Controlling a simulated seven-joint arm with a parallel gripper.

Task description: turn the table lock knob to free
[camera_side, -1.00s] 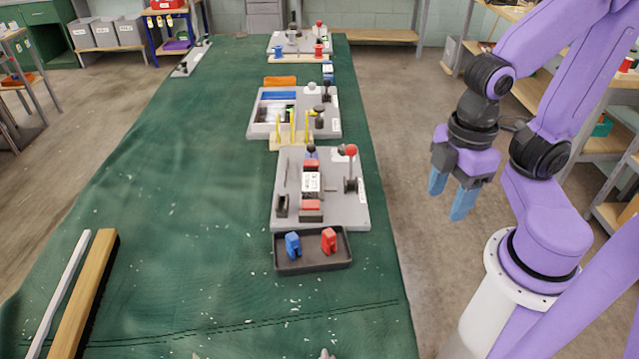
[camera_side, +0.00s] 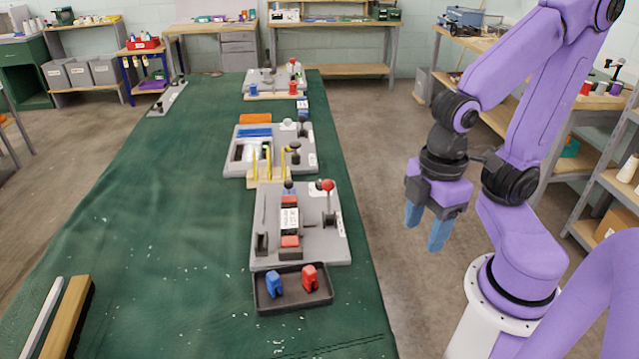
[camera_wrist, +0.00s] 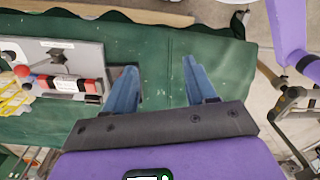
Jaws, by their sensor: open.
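My gripper (camera_side: 428,230) is open and empty, with blue fingers pointing down, in the air off the right edge of the green table. In the wrist view, its two fingers (camera_wrist: 157,78) are spread apart. The nearest grey station plate (camera_side: 328,248) on the table carries a lever with a red ball (camera_side: 327,186) and a small dark knob (camera_side: 289,185). A farther grey plate (camera_side: 232,168) has a dark round knob (camera_side: 294,147). I cannot tell which is the table lock knob or read its setting. The gripper touches none of them.
A dark tray (camera_side: 292,308) holds a blue clip (camera_side: 274,284) and a red clip (camera_side: 310,278). Another station (camera_side: 262,83) is at the far end.

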